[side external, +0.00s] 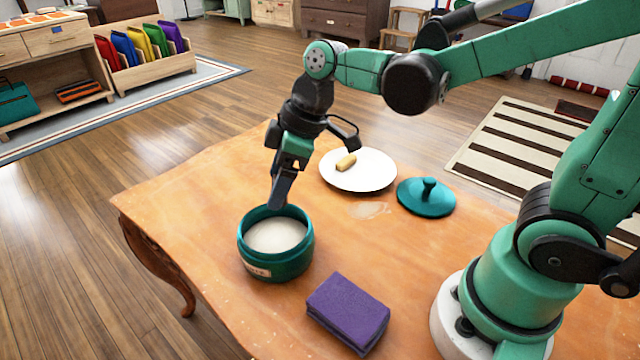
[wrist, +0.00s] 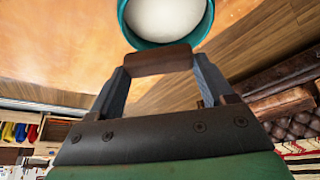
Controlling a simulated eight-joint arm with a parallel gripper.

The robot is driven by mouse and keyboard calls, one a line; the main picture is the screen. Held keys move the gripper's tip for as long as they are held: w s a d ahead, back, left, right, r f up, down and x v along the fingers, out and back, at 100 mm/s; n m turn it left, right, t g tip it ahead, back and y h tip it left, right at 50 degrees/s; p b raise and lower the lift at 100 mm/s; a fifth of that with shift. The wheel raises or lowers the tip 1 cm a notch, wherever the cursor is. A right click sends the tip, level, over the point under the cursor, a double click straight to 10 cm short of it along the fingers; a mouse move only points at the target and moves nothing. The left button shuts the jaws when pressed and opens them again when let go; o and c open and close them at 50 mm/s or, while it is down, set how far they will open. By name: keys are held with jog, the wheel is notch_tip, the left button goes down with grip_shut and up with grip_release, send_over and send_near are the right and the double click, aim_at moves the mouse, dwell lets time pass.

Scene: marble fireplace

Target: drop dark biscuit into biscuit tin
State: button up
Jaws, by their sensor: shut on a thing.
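My gripper (side external: 281,196) points down just above the far rim of the teal biscuit tin (side external: 276,262). In the wrist view my gripper (wrist: 160,62) is shut on the dark biscuit (wrist: 158,60), a brown block held between the two fingertips. The biscuit is hard to make out in the side view. The open tin also shows in the wrist view (wrist: 127,28), at the top, just beyond the biscuit. Its pale inside is visible and looks empty of biscuits. The teal lid (side external: 427,197) lies on the table to the right of the plate.
A white plate (side external: 375,177) with a light biscuit (side external: 346,162) stands behind the tin. A purple block-like thing (side external: 347,313) lies in front of it to the right. The wooden table (side external: 185,205) is clear to the left.

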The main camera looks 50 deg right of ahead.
jog(key=o, duration=1.1)
jog(key=shift+r, duration=0.1)
jog(key=v, duration=0.5)
jog(key=shift+d+r, duration=0.1)
jog(key=shift+r, duration=0.15)
jog(key=shift+s, duration=0.1)
jog(key=s+d+f+m+t+h, duration=0.1)
jog(key=m, duration=0.2)
jog(key=s+d+f+m+t+h, duration=0.1)
jog(key=d+m, duration=0.1)
jog(key=m, duration=0.1)
jog(key=s+d+f+m+t+h, duration=0.1)
jog(key=m+t, duration=0.1)
jog(key=m, duration=0.1)
jog(key=shift+d+f, duration=0.25)
jog(key=shift+d, duration=0.05)
